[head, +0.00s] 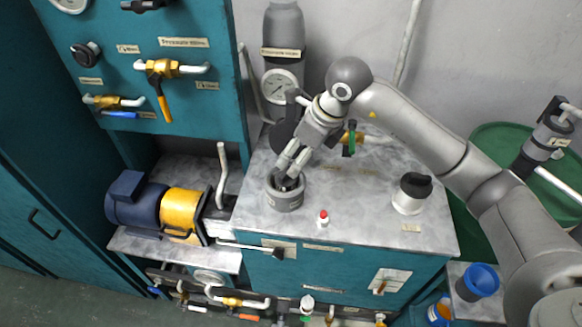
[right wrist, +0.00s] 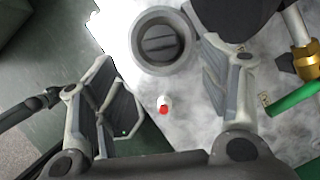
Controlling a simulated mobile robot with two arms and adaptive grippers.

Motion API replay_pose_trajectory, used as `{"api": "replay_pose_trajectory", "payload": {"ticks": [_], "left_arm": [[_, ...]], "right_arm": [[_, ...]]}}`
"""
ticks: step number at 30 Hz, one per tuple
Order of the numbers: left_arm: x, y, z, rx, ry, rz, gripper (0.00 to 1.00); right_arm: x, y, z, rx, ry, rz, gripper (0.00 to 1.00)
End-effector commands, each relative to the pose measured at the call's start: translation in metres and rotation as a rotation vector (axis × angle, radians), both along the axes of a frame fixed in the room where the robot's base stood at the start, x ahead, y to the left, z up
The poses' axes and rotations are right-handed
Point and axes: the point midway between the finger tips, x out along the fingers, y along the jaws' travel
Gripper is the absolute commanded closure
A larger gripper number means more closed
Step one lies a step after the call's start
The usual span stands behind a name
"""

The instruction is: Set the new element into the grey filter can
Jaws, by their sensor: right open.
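The grey filter can (head: 285,201) stands near the left front of the grey worktop. In the right wrist view the can (right wrist: 137,48) is seen from above, with a dark round piece (right wrist: 158,40) crossed by a bar inside it. I cannot tell whether that piece is an element. A white cylinder with a black top (head: 409,200), possibly an element, stands upright at the worktop's right. My right gripper (head: 288,178) is over the can, pointing down, with its fingers apart. My left gripper is not in view.
A pressure gauge (head: 281,86) and a green-handled valve (head: 350,140) are behind. A blue motor with a yellow section (head: 184,213) is at left. The worktop between can and white cylinder is mostly clear.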

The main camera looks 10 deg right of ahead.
Motion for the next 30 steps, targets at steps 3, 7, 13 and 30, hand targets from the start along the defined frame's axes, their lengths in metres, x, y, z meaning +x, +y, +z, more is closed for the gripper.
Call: {"api": "replay_pose_trajectory", "payload": {"ticks": [3, 7, 13, 30], "left_arm": [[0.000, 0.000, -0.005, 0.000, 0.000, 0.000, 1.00], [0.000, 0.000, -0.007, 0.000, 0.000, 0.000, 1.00], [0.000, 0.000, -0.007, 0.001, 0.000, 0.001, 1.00], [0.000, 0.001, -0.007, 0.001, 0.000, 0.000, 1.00]], "right_arm": [[-0.004, -0.006, 0.017, -0.001, -0.003, -0.001, 0.31], [-0.008, -0.008, 0.028, -0.001, -0.001, 0.000, 0.31], [-0.010, -0.009, 0.032, 0.000, 0.001, 0.000, 0.31], [-0.027, 0.044, 0.026, 0.205, 0.015, 0.080, 0.31]]}}
